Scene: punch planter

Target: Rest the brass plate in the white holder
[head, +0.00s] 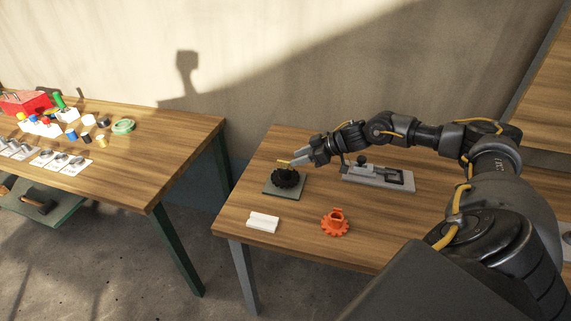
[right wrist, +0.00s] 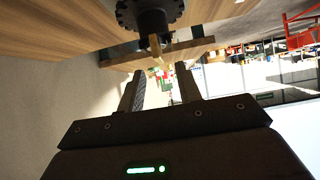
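The brass plate (head: 284,161) shows as a small yellow strip at the top of a black toothed round piece (head: 286,178), which stands on a grey square base. In the right wrist view the brass piece (right wrist: 157,50) lies just beyond and between the fingertips. My right gripper (head: 297,161) is open, its two fingers (right wrist: 160,76) apart with a gap on both sides of the brass. The white holder (head: 263,222) sits empty near the front left of the table. My left gripper is out of view.
An orange toothed part (head: 335,222) stands right of the white holder. A grey fixture with a black clamp (head: 380,177) lies behind, under my right arm. The second table (head: 130,160) at left bears several small parts. Bare wood lies between the holder and the orange part.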

